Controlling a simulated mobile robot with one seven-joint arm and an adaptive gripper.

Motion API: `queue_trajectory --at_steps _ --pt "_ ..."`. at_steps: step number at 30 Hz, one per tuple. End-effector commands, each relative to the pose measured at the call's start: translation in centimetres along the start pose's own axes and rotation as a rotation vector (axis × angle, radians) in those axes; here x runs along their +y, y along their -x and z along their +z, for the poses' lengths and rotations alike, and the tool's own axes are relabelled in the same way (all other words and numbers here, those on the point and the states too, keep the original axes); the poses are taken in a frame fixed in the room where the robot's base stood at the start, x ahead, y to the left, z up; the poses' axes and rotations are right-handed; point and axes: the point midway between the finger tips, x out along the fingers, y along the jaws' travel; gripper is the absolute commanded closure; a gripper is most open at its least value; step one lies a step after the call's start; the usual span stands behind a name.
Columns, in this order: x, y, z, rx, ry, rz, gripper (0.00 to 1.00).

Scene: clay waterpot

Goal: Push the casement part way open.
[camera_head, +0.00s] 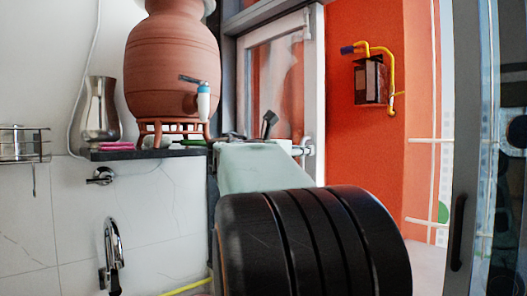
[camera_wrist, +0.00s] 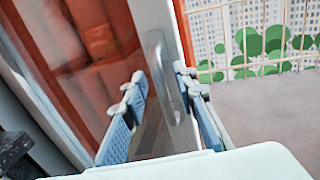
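The casement (camera_head: 314,90) is a pale-framed glass panel behind my arm in the head view. Its frame also shows in the wrist view (camera_wrist: 143,18), with a grey loop handle (camera_wrist: 170,85) on it. My gripper (camera_wrist: 162,98) is open, its two blue-padded fingers spread on either side of the handle. The right finger is close to the handle; I cannot tell whether it touches.
A clay waterpot (camera_head: 172,65) with a tap stands on a dark shelf (camera_head: 145,154) at the left, close beside my arm. A metal vase (camera_head: 100,108) is next to it. A dark door panel (camera_head: 485,180) is at the right. An orange wall (camera_head: 360,140) lies beyond the casement.

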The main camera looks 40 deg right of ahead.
Motion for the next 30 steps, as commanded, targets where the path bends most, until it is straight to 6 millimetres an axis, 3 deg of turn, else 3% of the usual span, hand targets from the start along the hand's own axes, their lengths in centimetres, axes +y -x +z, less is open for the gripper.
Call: queue_trajectory --at_steps 2,9,30 --pt "-0.01 0.02 0.00 0.000 0.000 0.000 0.74" --pt "-0.01 0.04 0.00 0.000 0.000 0.000 1.00" --pt "-0.95 -0.88 0.00 0.000 -0.001 0.027 1.00"
